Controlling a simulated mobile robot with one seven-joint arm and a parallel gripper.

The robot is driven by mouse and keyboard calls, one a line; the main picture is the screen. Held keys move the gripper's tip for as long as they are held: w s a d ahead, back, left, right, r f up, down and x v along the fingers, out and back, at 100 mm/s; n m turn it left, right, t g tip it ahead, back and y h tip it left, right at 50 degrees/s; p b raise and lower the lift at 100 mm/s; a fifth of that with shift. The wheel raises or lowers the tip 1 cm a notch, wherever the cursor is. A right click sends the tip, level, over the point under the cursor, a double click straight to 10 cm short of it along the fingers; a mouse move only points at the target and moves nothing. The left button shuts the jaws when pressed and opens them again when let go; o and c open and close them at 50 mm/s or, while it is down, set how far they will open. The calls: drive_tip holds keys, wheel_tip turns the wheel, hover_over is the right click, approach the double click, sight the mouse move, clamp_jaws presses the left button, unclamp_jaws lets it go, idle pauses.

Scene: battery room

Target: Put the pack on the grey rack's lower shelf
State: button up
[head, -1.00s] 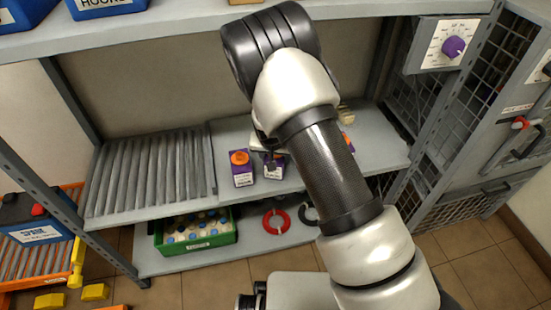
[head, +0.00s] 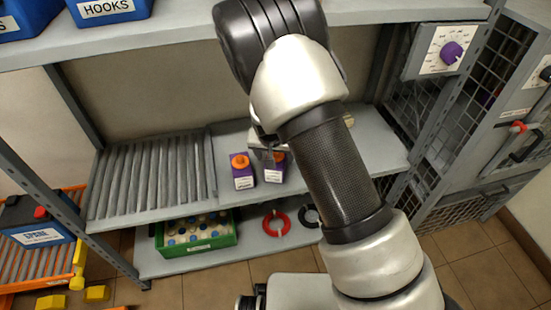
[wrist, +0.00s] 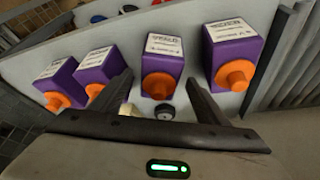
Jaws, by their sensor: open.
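Several purple packs with orange knobs and white labels stand on the grey rack's upper visible shelf (head: 225,150). In the head view, one pack (head: 243,179) stands at the left and another pack (head: 273,174) is partly under my gripper (head: 266,148). In the wrist view, my gripper (wrist: 158,80) is open and empty. Its fingers point at a pack (wrist: 162,50), with a pack (wrist: 238,42) to the right and others (wrist: 60,80) to the left. The lower shelf (head: 250,258) lies beneath. My arm hides part of both shelves.
A green crate (head: 200,246) of bottles, a red ring (head: 277,222) and a dark ring (head: 310,214) sit on the lower shelf. Grey slats (head: 150,175) cover the upper shelf's left. A small black-topped item (wrist: 165,112) lies near my fingers. A mesh cabinet (head: 470,130) stands right.

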drive_tip(key=p+v, duration=0.1)
drive_tip(key=v, duration=0.6)
drive_tip(key=s+d+r+y, duration=0.1)
drive_tip(key=s+d+r, duration=0.35)
drive_tip(key=r, duration=0.45)
drive_tip(key=s+d+r, duration=0.4)
drive_tip(key=s+r, duration=0.2)
drive_tip(key=r, duration=0.2)
drive_tip(key=s+d+r+y, duration=0.1)
drive_tip(key=s+d+r, duration=0.45)
drive_tip(key=r, duration=0.35)
drive_tip(key=s+d+r+n+t+h, duration=0.1)
drive_tip(key=s+d+r, duration=0.1)
drive_tip(key=s, duration=0.8)
drive_tip(key=shift+s+d, duration=0.3)
drive_tip(key=shift+d, duration=0.4)
drive_tip(key=shift+r, duration=0.25)
